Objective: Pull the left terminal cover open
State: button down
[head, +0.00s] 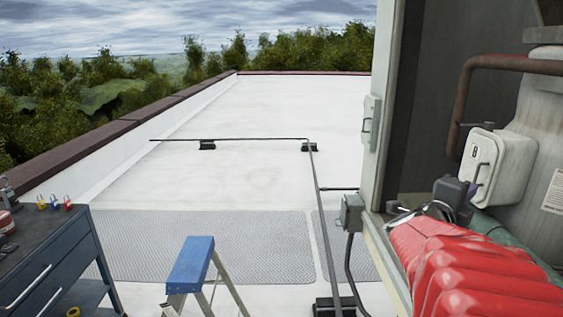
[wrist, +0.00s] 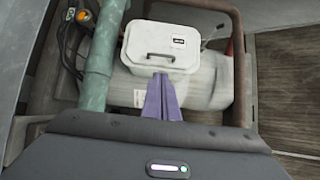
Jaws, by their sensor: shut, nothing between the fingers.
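A pale terminal cover (head: 497,170) with rounded corners, a bar handle and a small dark label sits on the large pale cylindrical body at the right of the head view. It also shows at the upper middle of the wrist view (wrist: 181,59), and it looks closed. My gripper's purple fingers (wrist: 162,76) are shut together with nothing between them. In the wrist view their tips overlap the cover's lower edge, a little below the handle (wrist: 160,57). I cannot tell whether they touch. In the head view the fingers are hard to make out near the cover.
A rusty brown pipe (head: 463,95) bends around the cover's upper side. A green pipe (wrist: 97,80) runs left of it in the wrist view, with cables beyond. The cabinet's pale frame (head: 395,100) stands to the left. A blue-topped stepladder (head: 191,261) and tool cart (head: 45,245) stand farther left.

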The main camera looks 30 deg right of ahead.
send_near(485, 174)
jog(key=shift+w+d, duration=0.1)
jog(key=shift+d, duration=1.25)
jog(key=shift+w+d, duration=0.15)
jog(key=shift+d, duration=1.2)
jog(key=shift+d, duration=0.15)
jog(key=shift+w+a+g, duration=0.3)
jog(key=shift+a, duration=0.05)
